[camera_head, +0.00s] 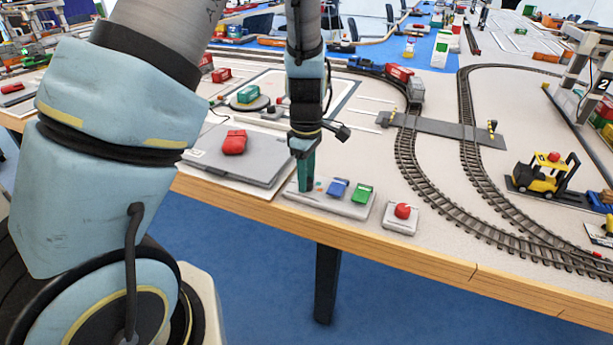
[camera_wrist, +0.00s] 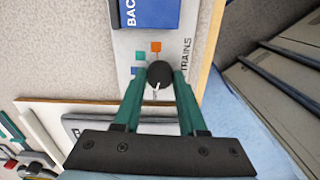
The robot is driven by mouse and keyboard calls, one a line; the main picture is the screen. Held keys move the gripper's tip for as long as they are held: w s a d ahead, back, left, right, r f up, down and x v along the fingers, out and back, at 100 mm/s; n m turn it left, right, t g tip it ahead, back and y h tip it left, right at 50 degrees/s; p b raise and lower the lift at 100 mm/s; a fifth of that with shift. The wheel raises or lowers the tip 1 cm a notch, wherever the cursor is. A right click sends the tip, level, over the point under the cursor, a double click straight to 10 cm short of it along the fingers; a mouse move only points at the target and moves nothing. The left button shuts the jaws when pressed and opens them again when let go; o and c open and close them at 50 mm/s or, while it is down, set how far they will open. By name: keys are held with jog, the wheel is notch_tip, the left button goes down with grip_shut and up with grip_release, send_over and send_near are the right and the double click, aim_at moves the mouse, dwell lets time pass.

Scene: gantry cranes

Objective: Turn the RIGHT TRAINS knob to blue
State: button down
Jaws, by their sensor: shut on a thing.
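The TRAINS knob (camera_wrist: 159,75) is a round black knob with a white pointer line, seen in the wrist view. The line runs down towards my palm, away from the colour squares. Beside the knob are an orange square (camera_wrist: 155,47), a teal square (camera_wrist: 139,56) and a blue square (camera_wrist: 138,70), with "TRAINS" printed to the right. My gripper (camera_wrist: 159,76) has its green fingers shut on the knob's sides. In the head view my gripper (camera_head: 304,185) points down at the left end of the control panel (camera_head: 345,209) and hides the knob.
A blue button (camera_head: 338,188) and a green button (camera_head: 362,193) sit on the panel right of my gripper. A red button (camera_head: 403,210) stands on its own box. A grey slab (camera_head: 210,163) bears a red object (camera_head: 234,141). Train tracks (camera_head: 430,185) curve further right.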

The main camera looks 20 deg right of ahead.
jog(key=m, duration=0.7)
jog(key=shift+m, duration=0.3)
jog(key=m, duration=0.4)
jog(key=shift+m, duration=1.7)
jog(key=shift+c, duration=2.3)
grip_release()
